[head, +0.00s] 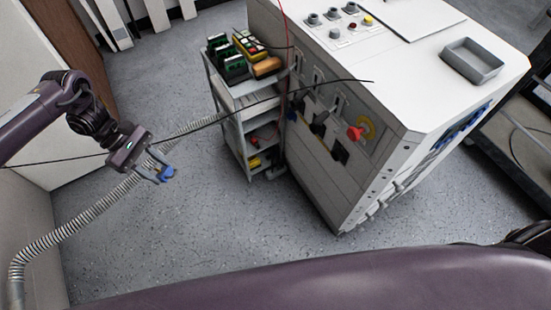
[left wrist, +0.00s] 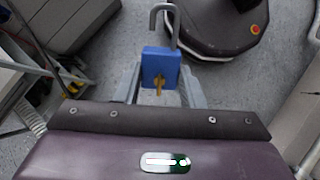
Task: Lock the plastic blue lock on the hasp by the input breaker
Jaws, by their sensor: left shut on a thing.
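My left gripper (head: 160,170) is shut on a blue padlock (head: 167,174), held over open floor left of the white cabinet. In the left wrist view the blue padlock (left wrist: 161,64) sits between the fingers, its grey shackle pointing away from the palm. The shackle looks open, with one leg clear of the body. A brass-coloured key shows on its face. The cabinet (head: 330,175) has several switches on its front panel, with a red handle (head: 354,133) and a yellow piece beside it. I cannot make out which part is the hasp. My right gripper is not in view.
A grey cart (head: 240,115) with tools and devices stands against the cabinet's left side. A ribbed hose (head: 100,207) runs across the floor at left. Thin dark cables cross the view near my left arm. A grey tray (head: 472,62) sits on the cabinet top.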

